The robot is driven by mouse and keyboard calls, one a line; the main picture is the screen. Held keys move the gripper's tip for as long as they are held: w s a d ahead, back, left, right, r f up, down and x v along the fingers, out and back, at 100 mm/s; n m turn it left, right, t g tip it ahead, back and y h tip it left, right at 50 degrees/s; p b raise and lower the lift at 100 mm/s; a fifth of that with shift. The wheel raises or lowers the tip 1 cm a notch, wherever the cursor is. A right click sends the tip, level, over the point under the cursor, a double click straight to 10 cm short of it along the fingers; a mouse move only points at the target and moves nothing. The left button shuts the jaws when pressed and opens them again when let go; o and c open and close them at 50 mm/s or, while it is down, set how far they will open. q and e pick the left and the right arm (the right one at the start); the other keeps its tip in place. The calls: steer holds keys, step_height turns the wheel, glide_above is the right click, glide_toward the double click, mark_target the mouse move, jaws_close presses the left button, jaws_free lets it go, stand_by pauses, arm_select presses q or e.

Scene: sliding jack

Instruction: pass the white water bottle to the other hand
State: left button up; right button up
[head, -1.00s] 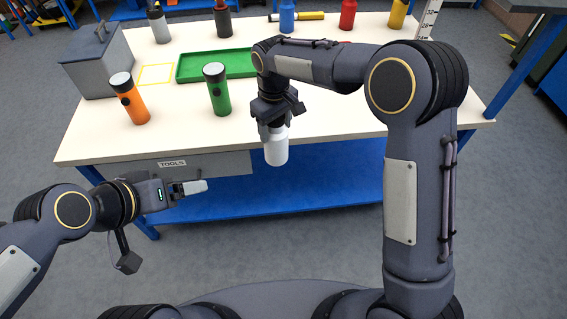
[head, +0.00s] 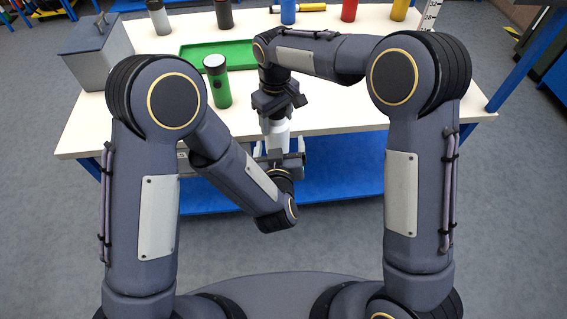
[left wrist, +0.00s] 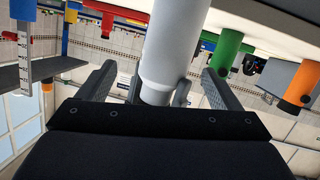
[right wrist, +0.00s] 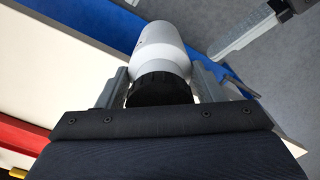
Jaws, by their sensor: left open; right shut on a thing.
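The white water bottle (head: 277,133) hangs upright below my right gripper (head: 278,112), in front of the table's front edge. My right gripper is shut on its dark top end, which shows in the right wrist view (right wrist: 160,88). My left gripper (head: 279,160) is open below, its fingers pointing up. In the left wrist view the white bottle (left wrist: 167,50) stands between the two open fingers (left wrist: 160,85), with a gap visible on each side. In the right wrist view a left finger (right wrist: 245,35) shows beside the bottle's lower end.
The white table (head: 335,95) holds a green flashlight (head: 217,80), a green tray (head: 240,52), a grey toolbox (head: 97,52) and several coloured bottles at the back. A blue shelf (head: 345,168) lies under the tabletop. My left arm blocks part of the table's left side.

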arm_select(q)
steer(key=s+f+t+y, duration=0.2)
steer(key=s+t, duration=0.1)
steer(key=s, duration=0.1)
steer(key=shift+m, duration=0.4)
steer(key=w, duration=1.2)
steer(key=shift+w+d+f, duration=0.1)
steer(key=shift+d, duration=0.1)
steer(key=c, duration=1)
arm_select(e)
steer(key=shift+a, duration=0.1)
arm_select(q)
steer(key=shift+d, duration=0.1)
steer(key=shift+c, duration=0.9)
arm_select(e)
steer(key=o, duration=1.2)
steer(key=shift+c, duration=0.2)
steer(key=shift+o, duration=1.4)
